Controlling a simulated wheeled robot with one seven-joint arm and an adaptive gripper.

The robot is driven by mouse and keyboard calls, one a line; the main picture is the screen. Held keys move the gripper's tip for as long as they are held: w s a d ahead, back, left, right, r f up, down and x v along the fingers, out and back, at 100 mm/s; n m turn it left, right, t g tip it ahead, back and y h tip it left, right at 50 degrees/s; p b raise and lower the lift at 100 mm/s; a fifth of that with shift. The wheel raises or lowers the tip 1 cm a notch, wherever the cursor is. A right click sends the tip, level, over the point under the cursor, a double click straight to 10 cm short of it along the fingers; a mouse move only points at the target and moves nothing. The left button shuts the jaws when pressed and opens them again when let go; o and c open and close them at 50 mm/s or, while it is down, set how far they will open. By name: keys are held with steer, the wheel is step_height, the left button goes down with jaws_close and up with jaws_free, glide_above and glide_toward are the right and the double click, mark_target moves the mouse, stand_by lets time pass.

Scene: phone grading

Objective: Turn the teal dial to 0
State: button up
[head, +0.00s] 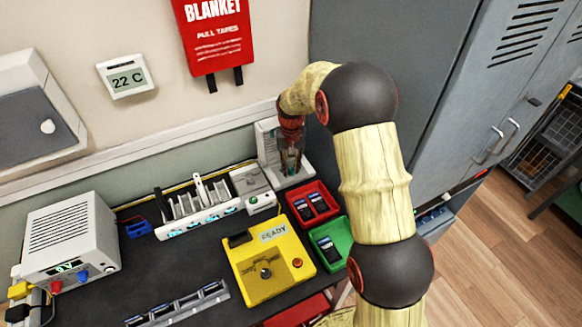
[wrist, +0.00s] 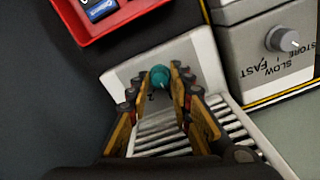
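The teal dial (wrist: 160,77) sits on a light grey panel, seen in the wrist view. A dark mark like a "2" is printed beside it; the dial's pointer and the 0 mark cannot be made out. My gripper (wrist: 154,82) is open, with one finger on each side of the dial. There is a gap on the left side; the right finger is very close, and I cannot tell if it touches. In the head view my gripper (head: 291,160) is in front of the white device (head: 267,140) at the back, and hides the dial.
A grey box with a SLOW/FAST knob (wrist: 282,39) stands beside the device. A red tray (head: 327,216) and a green tray (head: 344,262) hold phones in front. A yellow READY fixture (head: 250,287) and a white slotted rack (head: 175,229) stand to the left. Grey lockers (head: 470,120) rise at right.

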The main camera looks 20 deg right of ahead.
jaws_close()
steer(key=shift+r+n+p, duration=0.1)
steer(key=shift+n+p, duration=0.2)
steer(key=shift+p, duration=0.1)
steer(key=n+p, duration=0.2)
steer(key=n, duration=0.1)
steer(key=shift+p, duration=0.4)
steer(key=shift+n+p, duration=1.3)
steer(key=shift+n, duration=1.4)
steer(key=shift+o, duration=2.2)
jaws_free()
steer(key=shift+o, duration=0.7)
